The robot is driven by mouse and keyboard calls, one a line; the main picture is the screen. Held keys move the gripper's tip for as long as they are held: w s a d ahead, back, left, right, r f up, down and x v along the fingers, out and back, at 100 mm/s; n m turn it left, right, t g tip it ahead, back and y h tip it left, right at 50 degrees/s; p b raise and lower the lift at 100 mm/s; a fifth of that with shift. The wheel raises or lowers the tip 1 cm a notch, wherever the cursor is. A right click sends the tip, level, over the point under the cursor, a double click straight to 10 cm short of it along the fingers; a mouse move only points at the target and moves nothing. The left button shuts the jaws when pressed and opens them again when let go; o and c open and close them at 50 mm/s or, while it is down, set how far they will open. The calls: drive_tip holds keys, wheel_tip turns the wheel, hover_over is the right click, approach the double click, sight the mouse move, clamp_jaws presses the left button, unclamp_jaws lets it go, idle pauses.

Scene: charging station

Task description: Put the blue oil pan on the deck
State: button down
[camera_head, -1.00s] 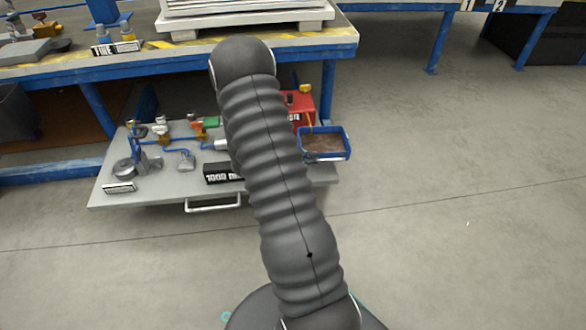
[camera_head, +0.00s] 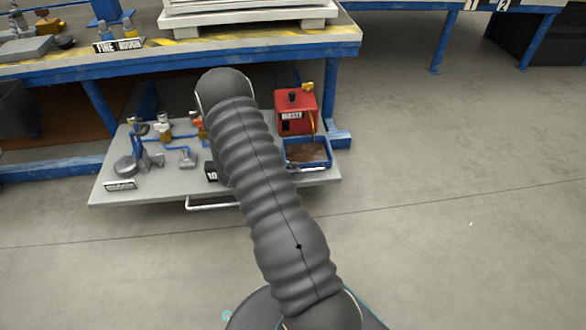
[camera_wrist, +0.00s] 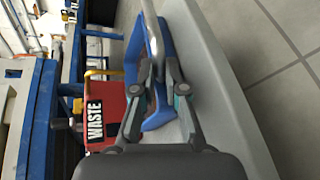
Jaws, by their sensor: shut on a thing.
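The blue oil pan (camera_head: 325,155), with a dark brown inside, is over the right end of the grey deck (camera_head: 150,195) in the head view, in front of the red waste box. I cannot tell whether its underside touches the deck. In the wrist view the pan (camera_wrist: 163,45) shows as a blue wall with a bright metal bar along it, close beside the grey deck surface (camera_wrist: 225,95). My gripper (camera_wrist: 164,75) is shut on the pan's blue wall. In the head view my arm hides the gripper and the middle of the deck.
The red waste box (camera_head: 296,112) stands on the deck right behind the pan; it also shows in the wrist view (camera_wrist: 105,105). Valves and blue pipes (camera_head: 165,140) fill the deck's left part. The workbench (camera_head: 250,58) overhangs behind. The floor at right is clear.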

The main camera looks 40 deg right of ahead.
drive_tip(key=c, duration=1.2)
unclamp_jaws()
drive_tip(key=shift+a, duration=0.1)
drive_tip(key=v, duration=1.2)
drive_tip(key=s+a+r+m+t+y, duration=0.1)
drive_tip(key=s+a+r+y, duration=0.3)
drive_tip(key=r, duration=0.6)
drive_tip(key=s+a+r+m+y, duration=0.1)
drive_tip(key=s+a+r+y, duration=0.3)
drive_tip(key=r, duration=0.6)
drive_tip(key=s+a+r+t+y, duration=0.3)
drive_tip(key=s+a+r, duration=0.3)
drive_tip(key=s, duration=0.2)
drive_tip(key=s+a+r+t+y, duration=0.2)
drive_tip(key=s+a+r+t, duration=0.3)
drive_tip(key=s, duration=0.3)
drive_tip(key=shift+s+a+r+n+y+p, duration=0.2)
drive_tip(key=shift+a+r+n+y+p, duration=0.15)
drive_tip(key=shift+a+r, duration=0.2)
